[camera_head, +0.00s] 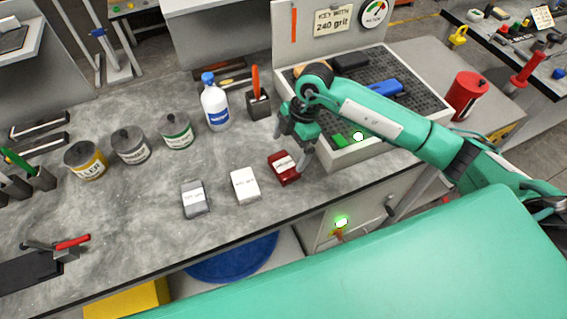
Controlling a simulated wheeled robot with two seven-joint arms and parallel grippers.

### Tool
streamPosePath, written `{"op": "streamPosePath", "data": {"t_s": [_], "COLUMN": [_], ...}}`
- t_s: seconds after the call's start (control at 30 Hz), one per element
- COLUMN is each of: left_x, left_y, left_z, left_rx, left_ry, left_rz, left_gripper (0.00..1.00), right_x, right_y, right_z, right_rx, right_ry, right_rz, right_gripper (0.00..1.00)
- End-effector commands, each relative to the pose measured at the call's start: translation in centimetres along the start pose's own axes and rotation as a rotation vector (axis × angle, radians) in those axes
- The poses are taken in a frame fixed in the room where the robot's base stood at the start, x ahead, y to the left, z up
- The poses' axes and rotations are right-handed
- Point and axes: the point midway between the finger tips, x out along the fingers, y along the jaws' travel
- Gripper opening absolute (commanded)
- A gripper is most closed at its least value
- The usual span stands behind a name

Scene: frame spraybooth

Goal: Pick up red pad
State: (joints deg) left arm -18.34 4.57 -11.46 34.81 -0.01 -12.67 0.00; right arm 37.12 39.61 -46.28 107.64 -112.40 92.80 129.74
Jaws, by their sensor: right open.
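The red pad (282,169) lies on the grey marbled bench top with a white label on its upper face. It is the rightmost of three pads in a row near the front of the bench. My right gripper (292,148) is open and points down just behind and above the red pad. One finger comes down by the pad's right side and hides a little of it. I cannot tell whether the finger touches it. My left gripper is not in view.
A white pad (245,187) and a grey pad (194,200) lie left of the red one. A perforated tray (425,94) stands close on the right. A white bottle (215,106) and several cans, including a yellow-banded can (86,161), stand behind and left.

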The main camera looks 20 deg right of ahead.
Motion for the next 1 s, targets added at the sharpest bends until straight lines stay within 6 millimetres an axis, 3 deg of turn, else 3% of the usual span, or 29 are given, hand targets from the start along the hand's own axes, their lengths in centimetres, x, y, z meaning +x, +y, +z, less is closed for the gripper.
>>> {"op": "streamPosePath", "data": {"t_s": [0.33,0.53,0.8,1.0], "left_x": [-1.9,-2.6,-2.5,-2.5], "left_y": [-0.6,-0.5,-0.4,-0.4], "left_z": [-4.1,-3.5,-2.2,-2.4], "left_rx": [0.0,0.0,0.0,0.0], "left_ry": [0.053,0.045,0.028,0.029], "left_rz": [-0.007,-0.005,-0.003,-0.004], "left_gripper": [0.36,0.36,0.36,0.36], "right_x": [3.1,5.8,6.3,6.3], "right_y": [-0.5,-0.6,-0.5,-0.5], "right_z": [0.1,0.2,0.3,0.3], "right_rx": [0.0,-0.001,-0.003,-0.002], "right_ry": [0.001,0.001,0.001,0.001], "right_rz": [-0.005,-0.002,0.001,0.001], "right_gripper": [1.0,1.0,1.0,0.63]}}
